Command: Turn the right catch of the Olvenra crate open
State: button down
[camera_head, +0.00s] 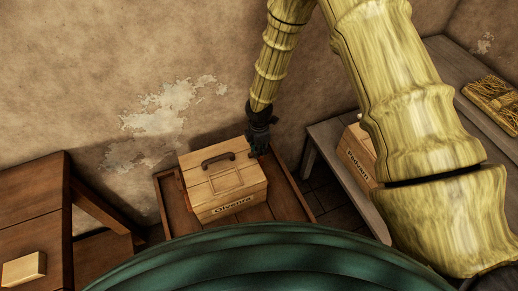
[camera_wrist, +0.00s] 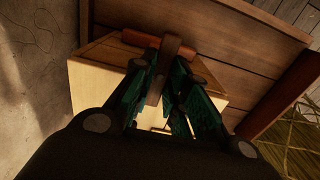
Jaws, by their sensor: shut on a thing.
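The Olvenra crate (camera_head: 222,208) is a pale wooden box with a dark carrying handle on its lid. It sits on a reddish-brown wooden stand (camera_head: 285,199). My gripper (camera_head: 257,152) is at the crate's far right edge. In the wrist view, the dark green fingers of my gripper (camera_wrist: 166,82) are shut on a grey-brown lever, the right catch (camera_wrist: 170,56). A reddish-brown bar lies crosswise behind this lever. The pale crate side (camera_wrist: 88,88) shows beside the fingers. In the head view, my gripper hides the catch.
A second labelled crate (camera_head: 358,153) stands on a grey bench to the right, partly hidden by my arm. A straw-coloured bundle (camera_head: 492,97) lies on a surface at the far right. A brown table (camera_head: 30,205) with a small pale block (camera_head: 24,270) stands left. The wall is close behind.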

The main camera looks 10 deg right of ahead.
jog(key=shift+m, duration=0.3)
jog(key=m+b, duration=0.1)
jog(key=m, duration=0.3)
jog(key=shift+b, duration=0.35)
jog(key=m+b, duration=0.1)
jog(key=m, duration=0.3)
jog(key=shift+m, duration=0.4)
jog(key=m, duration=0.4)
jog(key=shift+m+b, duration=0.3)
jog(key=shift+b, duration=0.1)
jog(key=shift+m, duration=1.9)
jog(key=c, duration=1.4)
grip_release()
